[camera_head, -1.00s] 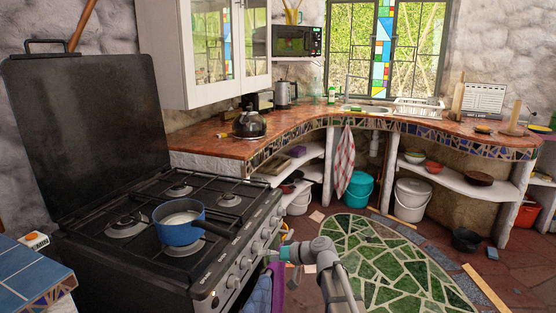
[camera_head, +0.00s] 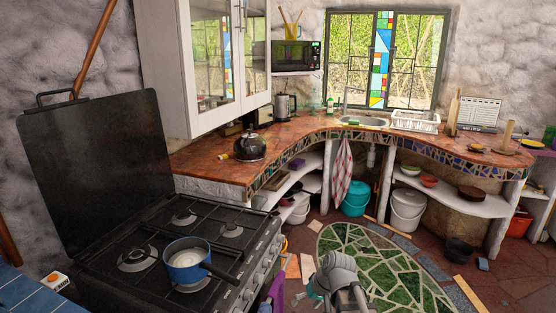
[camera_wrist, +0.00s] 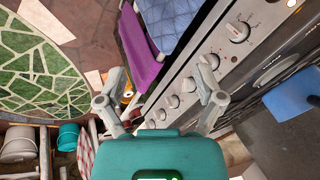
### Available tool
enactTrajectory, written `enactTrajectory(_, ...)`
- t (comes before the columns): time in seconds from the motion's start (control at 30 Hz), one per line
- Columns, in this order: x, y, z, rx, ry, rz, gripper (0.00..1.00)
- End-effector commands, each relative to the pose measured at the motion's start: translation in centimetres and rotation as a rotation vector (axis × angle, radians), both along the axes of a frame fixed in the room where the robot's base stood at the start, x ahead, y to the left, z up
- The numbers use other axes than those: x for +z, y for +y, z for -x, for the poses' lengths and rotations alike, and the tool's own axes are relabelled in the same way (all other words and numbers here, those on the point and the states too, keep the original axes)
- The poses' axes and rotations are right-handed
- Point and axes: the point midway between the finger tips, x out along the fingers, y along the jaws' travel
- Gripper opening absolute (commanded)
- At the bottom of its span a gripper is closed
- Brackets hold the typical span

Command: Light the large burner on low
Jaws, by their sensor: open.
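The black stove (camera_head: 110,272) stands at left with its lid raised. A wide burner (camera_head: 137,257) shows at its left, with no flame visible. A blue pan (camera_head: 188,262) with pale contents sits on another burner. The front panel carries a row of pale knobs (camera_wrist: 188,84); the biggest-looking knob (camera_wrist: 237,30) is at the upper right in the wrist view. My gripper (camera_wrist: 160,72) is open and empty, its fingers spread in front of the panel; one finger overlaps the knob row. Contact cannot be told. In the head view my arm mostly hides the gripper.
A purple cloth (camera_wrist: 140,50) and a blue cloth (camera_wrist: 175,20) hang at the stove front. A small box (camera_head: 55,281) lies on the blue tiled counter (camera_head: 25,292) at left. A kettle (camera_head: 250,147) stands on the curved counter.

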Motion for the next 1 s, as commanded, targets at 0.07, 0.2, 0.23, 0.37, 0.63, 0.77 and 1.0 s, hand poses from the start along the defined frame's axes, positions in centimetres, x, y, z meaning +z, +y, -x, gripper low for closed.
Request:
enactTrajectory(0.07,2.0,-1.2,1.3,-0.02,0.027,0.055,0.87)
enactTrajectory(0.2,3.8,-3.4,3.1,-0.061,0.073,0.157,0.87)
enactTrajectory(0.23,4.2,-3.9,3.5,-0.07,0.082,0.18,0.87)
enactTrajectory(0.37,6.0,-5.8,5.2,-0.111,0.119,0.271,0.87)
enactTrajectory(0.63,8.1,-8.5,7.2,-0.172,0.165,0.39,0.87)
enactTrajectory(0.77,8.2,-8.9,7.4,-0.182,0.171,0.407,0.87)
enactTrajectory(1.0,8.1,-8.9,7.4,-0.182,0.171,0.408,0.87)
